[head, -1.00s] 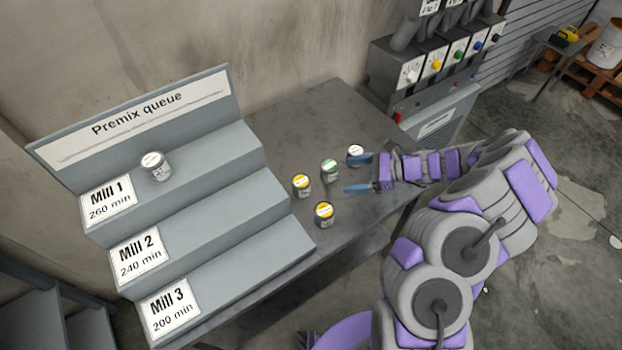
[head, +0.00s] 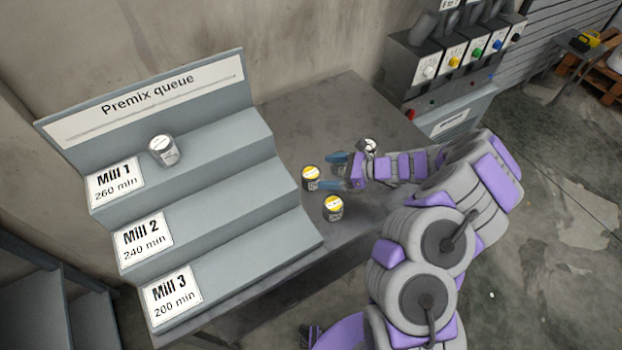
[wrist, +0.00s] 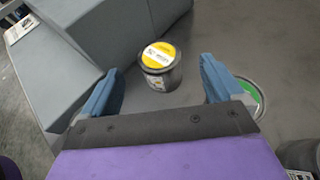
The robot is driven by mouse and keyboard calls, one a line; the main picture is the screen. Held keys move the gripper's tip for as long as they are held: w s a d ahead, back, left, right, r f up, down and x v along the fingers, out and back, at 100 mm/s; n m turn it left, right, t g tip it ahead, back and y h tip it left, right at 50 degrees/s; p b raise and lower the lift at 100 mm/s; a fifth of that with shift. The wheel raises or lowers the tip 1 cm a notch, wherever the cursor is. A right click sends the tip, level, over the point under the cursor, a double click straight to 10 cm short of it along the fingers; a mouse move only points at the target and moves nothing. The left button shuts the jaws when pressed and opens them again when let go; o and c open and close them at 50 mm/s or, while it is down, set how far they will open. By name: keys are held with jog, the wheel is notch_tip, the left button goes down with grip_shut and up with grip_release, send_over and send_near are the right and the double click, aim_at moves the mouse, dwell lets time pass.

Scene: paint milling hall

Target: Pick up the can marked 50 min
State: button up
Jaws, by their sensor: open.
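My gripper (head: 332,171) is open and empty, low over the table and pointing left. A yellow-lidded can (head: 311,178) stands just ahead of its fingertips; in the wrist view this can (wrist: 161,66) appears ahead of the gap between the fingers. A second yellow-lidded can (head: 333,208) stands nearer the table's front edge. A green-lidded can (wrist: 248,97) is partly hidden beside the right finger in the wrist view. A white-lidded can (head: 369,147) stands behind my wrist. Another can (head: 163,151) sits on the Mill 1 step. The can markings are too small to read.
The grey stepped Premix queue rack (head: 228,198) stands left of the cans, with Mill 1, Mill 2 and Mill 3 signs. The back of the table (head: 315,118) is clear. A dispenser unit (head: 440,75) with coloured knobs stands at the back right.

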aim_at(313, 173)
jog(key=b+x, duration=0.1)
jog(key=x, duration=0.4)
jog(key=shift+a+f, duration=0.1)
jog(key=c, duration=1.3)
jog(key=shift+o, duration=0.2)
